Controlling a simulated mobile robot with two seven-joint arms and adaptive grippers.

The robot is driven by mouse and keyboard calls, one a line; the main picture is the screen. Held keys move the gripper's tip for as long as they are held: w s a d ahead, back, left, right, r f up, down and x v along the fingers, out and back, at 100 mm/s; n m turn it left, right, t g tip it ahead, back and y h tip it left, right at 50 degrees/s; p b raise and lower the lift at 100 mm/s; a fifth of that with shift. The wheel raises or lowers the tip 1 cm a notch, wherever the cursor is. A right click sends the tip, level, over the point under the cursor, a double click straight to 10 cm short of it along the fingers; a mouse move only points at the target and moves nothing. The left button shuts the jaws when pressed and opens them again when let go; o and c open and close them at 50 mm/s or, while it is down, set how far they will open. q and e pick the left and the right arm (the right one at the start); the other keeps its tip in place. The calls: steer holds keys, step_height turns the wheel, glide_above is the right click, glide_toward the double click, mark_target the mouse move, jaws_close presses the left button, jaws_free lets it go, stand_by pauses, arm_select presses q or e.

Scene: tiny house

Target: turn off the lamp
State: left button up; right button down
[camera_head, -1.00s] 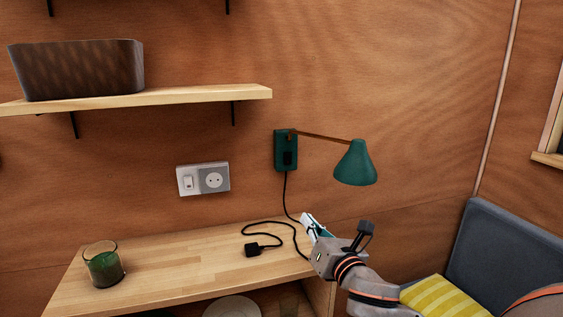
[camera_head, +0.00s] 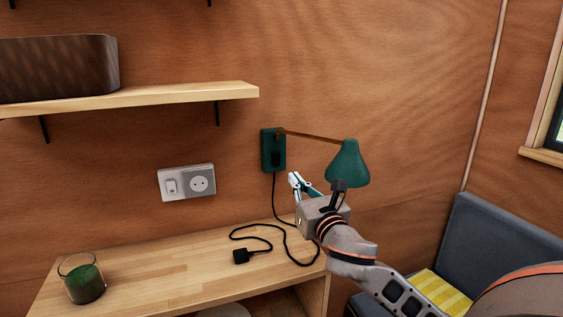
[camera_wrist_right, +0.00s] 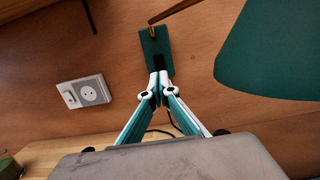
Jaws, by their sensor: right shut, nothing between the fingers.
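A green wall lamp (camera_head: 347,164) hangs its cone shade from a thin brown arm. The arm comes from a green wall base (camera_head: 272,149) with a dark switch (camera_head: 276,158) on its lower part. My right gripper (camera_head: 293,179) is shut and empty, in front of the wall, a little below and right of the base. In the right wrist view its fingertips (camera_wrist_right: 158,77) overlap the lower edge of the base (camera_wrist_right: 156,45) and partly hide the switch. Whether they touch it I cannot tell. The shade (camera_wrist_right: 270,50) is at the upper right there. My left gripper is not in view.
A wall socket (camera_head: 187,183) is left of the lamp. A shelf (camera_head: 130,101) with a brown basket (camera_head: 60,68) is above.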

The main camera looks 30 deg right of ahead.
glide_toward(278, 156)
steer(key=x, duration=0.5)
steer(key=shift+w, duration=0.2)
steer(key=shift+w+d+p, duration=0.15)
steer(key=shift+w+p, duration=0.15)
steer(key=shift+w, duration=0.4)
steer(key=shift+r, duration=0.1)
